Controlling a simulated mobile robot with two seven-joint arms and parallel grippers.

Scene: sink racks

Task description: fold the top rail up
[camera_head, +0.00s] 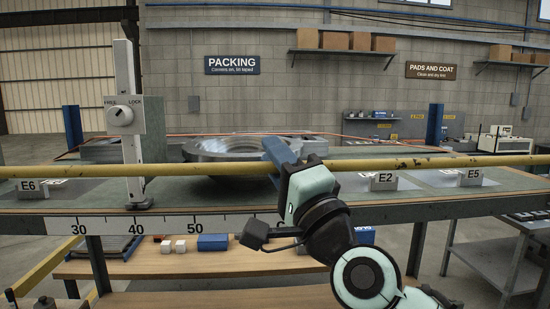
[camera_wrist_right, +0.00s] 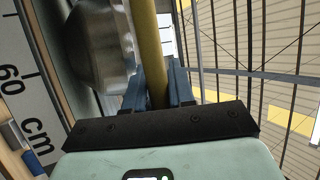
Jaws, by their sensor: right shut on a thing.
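The top rail is a long yellow bar (camera_head: 410,163) with dark scuffs. In the head view it runs nearly level across the whole picture, in front of and above the worktable. My right gripper (camera_head: 282,157), with blue fingers, is at the rail's middle. In the right wrist view the yellow rail (camera_wrist_right: 148,45) runs down between the two blue fingers (camera_wrist_right: 158,88), which are shut on it. The gripper hides a short part of the rail in the head view. My left gripper is not in view.
A post with a FREE/LOCK knob (camera_head: 120,116) stands at the left. A large metal ring (camera_head: 235,147) lies on the table behind the rail. A ruler strip (camera_head: 170,223) lines the table's front edge. Blocks marked E6 (camera_head: 31,188), E2 (camera_head: 384,182) and E5 (camera_head: 471,177) stand on the table.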

